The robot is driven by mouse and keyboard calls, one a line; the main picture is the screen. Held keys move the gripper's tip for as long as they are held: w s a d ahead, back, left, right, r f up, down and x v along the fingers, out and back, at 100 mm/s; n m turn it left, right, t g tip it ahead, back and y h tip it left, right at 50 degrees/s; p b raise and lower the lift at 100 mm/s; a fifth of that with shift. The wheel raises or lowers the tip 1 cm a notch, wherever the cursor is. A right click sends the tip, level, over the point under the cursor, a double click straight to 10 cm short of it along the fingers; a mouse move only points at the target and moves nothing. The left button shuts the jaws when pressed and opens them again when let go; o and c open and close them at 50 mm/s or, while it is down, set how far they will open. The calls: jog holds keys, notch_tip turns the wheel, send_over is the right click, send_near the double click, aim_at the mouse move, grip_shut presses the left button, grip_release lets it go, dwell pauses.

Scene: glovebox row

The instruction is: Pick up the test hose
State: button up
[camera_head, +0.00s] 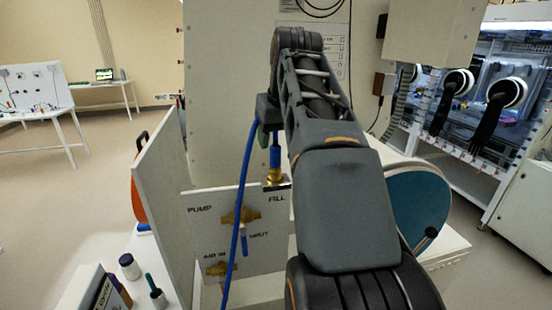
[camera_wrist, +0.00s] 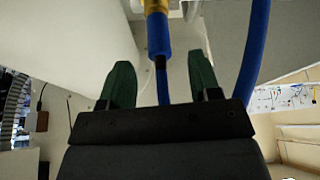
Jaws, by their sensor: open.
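The test hose (camera_head: 242,185) is a blue tube that runs down in front of a white panel in the head view. A blue sleeve with a brass fitting (camera_head: 275,174) hangs at the FILL label. In the wrist view the blue sleeve (camera_wrist: 159,38) shows below its brass end, with thinner blue tube under it. My gripper (camera_wrist: 162,78) is open, its two green fingers on either side of the tube in that view, with gaps at both sides. In the head view my gripper (camera_head: 264,132) is partly hidden by my arm.
A white panel (camera_head: 212,236) carries PUMP and AIR IN labels and brass fittings (camera_head: 241,214). An upright white board (camera_head: 160,185) stands to its left. Small bottles (camera_head: 130,267) stand at the lower left. A teal disc (camera_head: 420,200) is at right, and gloveboxes (camera_head: 490,100) stand behind.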

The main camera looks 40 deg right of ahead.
aim_at(277, 148)
jog(key=shift+s+p+x, duration=0.2)
jog(key=shift+p+x, duration=0.25)
jog(key=shift+x, duration=2.25)
jog(key=shift+f, duration=0.1)
grip_shut()
